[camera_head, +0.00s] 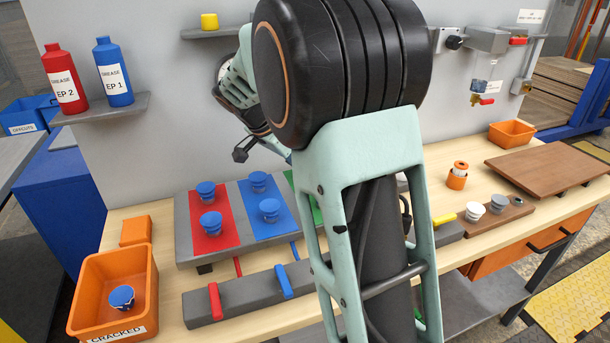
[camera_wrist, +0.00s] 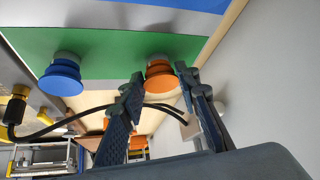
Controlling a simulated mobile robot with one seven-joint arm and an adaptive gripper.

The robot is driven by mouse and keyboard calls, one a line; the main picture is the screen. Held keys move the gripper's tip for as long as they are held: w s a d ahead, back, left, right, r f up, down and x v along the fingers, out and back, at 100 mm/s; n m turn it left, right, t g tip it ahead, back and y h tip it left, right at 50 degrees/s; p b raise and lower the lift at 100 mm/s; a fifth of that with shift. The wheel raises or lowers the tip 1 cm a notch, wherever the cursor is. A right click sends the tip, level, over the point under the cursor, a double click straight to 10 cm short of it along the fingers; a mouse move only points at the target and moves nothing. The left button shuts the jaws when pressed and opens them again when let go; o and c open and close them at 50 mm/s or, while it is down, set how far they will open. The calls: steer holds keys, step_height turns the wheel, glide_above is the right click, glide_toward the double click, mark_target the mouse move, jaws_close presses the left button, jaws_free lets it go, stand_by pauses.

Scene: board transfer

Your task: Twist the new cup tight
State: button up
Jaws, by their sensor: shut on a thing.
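The new cup (camera_wrist: 162,76) is an orange bellows suction cup on a grey fitting at the green panel (camera_wrist: 108,48) in the wrist view. My gripper (camera_wrist: 157,88) has its two fingertips on either side of this cup, shut on it. A blue bellows cup (camera_wrist: 62,76) sits on the same green panel, to the left in the wrist view. In the head view my arm hides my gripper and the orange cup; only a strip of the green panel (camera_head: 317,214) shows.
Blue cups stand on the red panel (camera_head: 201,239) and the blue panel (camera_head: 283,222). An orange bin (camera_head: 80,268) marked CRACKED holds a blue and white cup (camera_head: 121,297). A bar with coloured levers (camera_head: 250,291) runs along the bench front. Several small parts and a brown board (camera_head: 550,170) lie right.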

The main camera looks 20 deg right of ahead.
steer(key=shift+w+m+g, duration=0.1)
steer(key=shift+m+g, duration=0.3)
steer(key=shift+m, duration=0.4)
steer(key=m+p, duration=0.1)
steer(key=m+g+p, duration=0.1)
steer(key=shift+w+r+m+g+h, duration=0.1)
steer(key=shift+w+m+g+h, duration=0.1)
steer(key=shift+m+g+h, duration=0.15)
steer(key=o, duration=1.2)
steer(key=shift+m, duration=0.25)
steer(key=shift+o, duration=0.2)
steer(key=shift+a, duration=0.1)
